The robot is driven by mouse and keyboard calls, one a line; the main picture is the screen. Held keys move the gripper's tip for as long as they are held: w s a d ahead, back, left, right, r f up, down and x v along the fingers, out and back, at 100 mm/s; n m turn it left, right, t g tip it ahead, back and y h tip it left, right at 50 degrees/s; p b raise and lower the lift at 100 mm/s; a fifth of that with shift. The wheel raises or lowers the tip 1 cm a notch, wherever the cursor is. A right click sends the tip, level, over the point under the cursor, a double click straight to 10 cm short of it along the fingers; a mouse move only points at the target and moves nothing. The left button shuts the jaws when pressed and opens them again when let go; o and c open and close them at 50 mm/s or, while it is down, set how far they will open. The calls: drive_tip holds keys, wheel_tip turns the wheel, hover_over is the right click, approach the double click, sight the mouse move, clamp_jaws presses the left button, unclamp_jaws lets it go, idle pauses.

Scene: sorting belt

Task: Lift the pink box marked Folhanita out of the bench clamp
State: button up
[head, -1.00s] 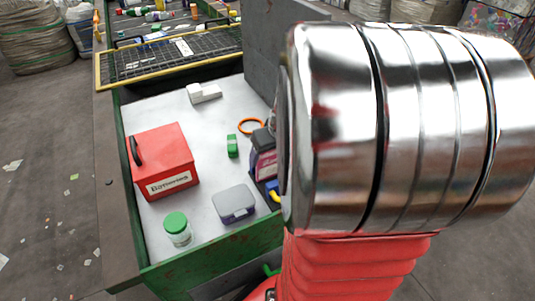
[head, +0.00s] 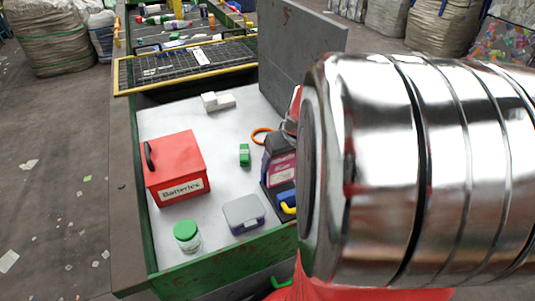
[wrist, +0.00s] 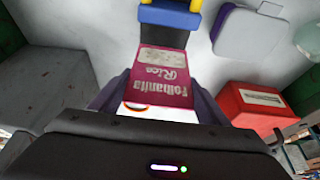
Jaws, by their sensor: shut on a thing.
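The pink box marked Folhanita (wrist: 165,78) shows in the middle of the wrist view, its label upside down. In the head view the box (head: 281,171) is partly seen left of my chrome arm link. My gripper (wrist: 160,103) is shut on the box, with dark fingers along its two sides. The bench clamp (wrist: 170,18) has a blue part and a yellow handle, with a dark block against the far end of the box. In the head view the clamp (head: 287,198) is partly hidden by my arm. I cannot tell whether the box is clear of the jaws.
A red Batteries box (head: 177,167), a green-lidded jar (head: 188,238), a grey case (head: 244,214), a green item (head: 244,155), an orange ring (head: 261,136) and a white block (head: 218,101) lie on the bench (head: 170,121). A grey panel (head: 300,50) stands behind.

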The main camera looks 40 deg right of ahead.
drive_tip(key=shift+r, duration=3.05)
drive_tip(key=shift+c, duration=0.5)
